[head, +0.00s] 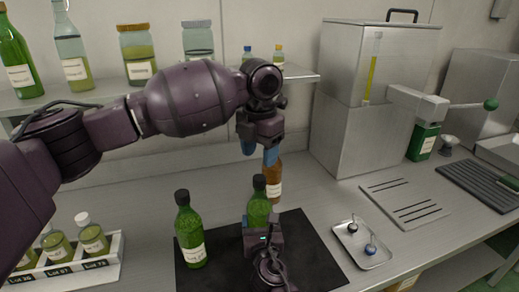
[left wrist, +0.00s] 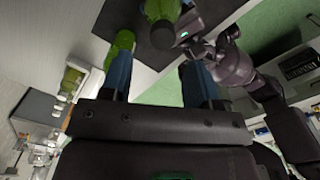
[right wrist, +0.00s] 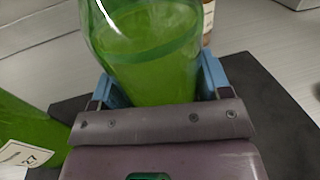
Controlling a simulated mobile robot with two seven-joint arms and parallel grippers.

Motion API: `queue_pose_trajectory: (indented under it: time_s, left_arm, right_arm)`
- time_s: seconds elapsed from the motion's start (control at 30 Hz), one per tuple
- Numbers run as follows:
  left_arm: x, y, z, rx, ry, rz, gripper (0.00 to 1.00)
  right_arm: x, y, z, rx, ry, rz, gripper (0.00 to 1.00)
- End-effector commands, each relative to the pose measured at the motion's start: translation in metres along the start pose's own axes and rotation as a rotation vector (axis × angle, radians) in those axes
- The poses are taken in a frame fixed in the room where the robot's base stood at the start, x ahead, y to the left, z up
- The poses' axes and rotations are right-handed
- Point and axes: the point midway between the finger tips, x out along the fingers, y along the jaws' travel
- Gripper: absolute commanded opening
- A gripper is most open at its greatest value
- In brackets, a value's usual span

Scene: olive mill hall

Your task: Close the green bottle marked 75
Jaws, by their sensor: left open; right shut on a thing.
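A green bottle (head: 258,208) with a dark top stands upright on the black mat. My right gripper (head: 262,236) is shut around its body; the right wrist view also shows its green glass (right wrist: 155,55). Its label is hidden, so I cannot read its number. A second green bottle (head: 190,232) with a dark top stands to its left on the mat; its label shows in the right wrist view (right wrist: 28,155), perhaps ending in 27. My left gripper (head: 259,152) is open and empty above and behind the held bottle, with its blue fingers pointing down.
A brown bottle (head: 273,183) stands just behind the held bottle, below my left gripper. A metal tray (head: 376,262) with two small items lies right of the black mat (head: 315,262). A rack of jars (head: 112,262) stands at left. A shelf (head: 100,98) runs behind.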

Motion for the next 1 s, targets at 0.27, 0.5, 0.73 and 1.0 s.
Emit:
queue_pose_trajectory:
  time_s: [0.27,0.5,0.73,1.0]
  left_arm:
    - [-0.0049,0.0003,0.0002,-0.396,-0.001,0.001,0.56]
    - [-0.0074,0.0003,0.0002,-0.74,-0.001,0.001,0.56]
    - [-0.0091,0.0003,0.0,-1.069,0.0,0.001,0.56]
    - [-0.0107,0.0002,-0.0002,-1.456,0.002,0.0,0.56]
  right_arm:
    - [0.0,-0.0001,-0.0002,0.0,0.0,0.0,0.04]
    - [0.0,-0.0001,-0.0002,0.0,0.0,0.0,0.04]
    - [0.0,-0.0001,-0.0001,0.0,0.0,0.0,0.04]
    - [0.0,-0.0001,-0.0001,0.0,0.0,0.0,0.04]
